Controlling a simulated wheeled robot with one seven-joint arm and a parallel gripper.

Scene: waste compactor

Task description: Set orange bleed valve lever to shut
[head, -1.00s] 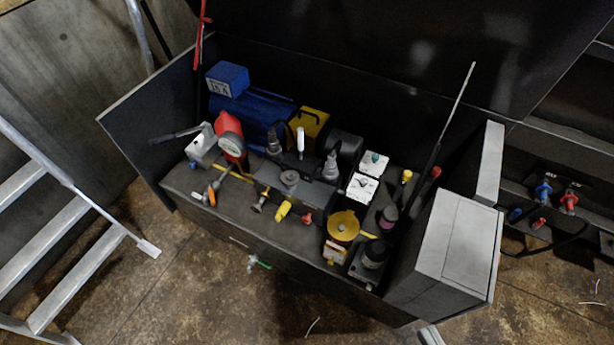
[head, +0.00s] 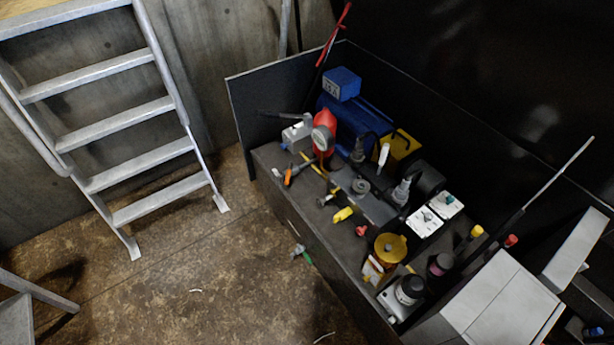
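My gripper is not in view.
The dark open cabinet (head: 330,255) holds a blue motor (head: 345,120), a yellow block (head: 396,150), a yellow round cap (head: 390,247) and white boxes (head: 425,222). A metal ladder (head: 120,150) stands left. The brown floor (head: 220,280) in front is mostly clear; a green-handled valve (head: 303,254) juts over it.

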